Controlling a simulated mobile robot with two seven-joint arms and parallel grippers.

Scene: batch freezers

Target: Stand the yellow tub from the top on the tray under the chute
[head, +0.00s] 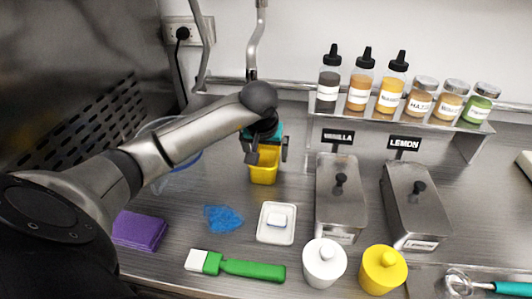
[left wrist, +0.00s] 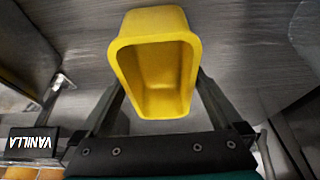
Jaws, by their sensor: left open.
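The yellow tub (head: 264,173) stands open and empty on the steel counter, below the end of my left arm. It also shows in the left wrist view (left wrist: 123,62), where its inside is bare. My left gripper (head: 267,157) is open, with its fingers on either side of the tub. The left wrist view shows a finger at each side of the tub's near end; I cannot tell whether either touches it. My right gripper is out of view. I cannot clearly make out a chute or the tray under it.
A clear bowl (head: 176,178) sits partly behind my left arm. A blue cloth (head: 222,218), a white dish (head: 262,236), a green-handled brush (head: 250,269) and a purple stack (head: 139,230) lie nearer. Steel containers (head: 341,205) and a bottle shelf (head: 400,116) stand to the right.

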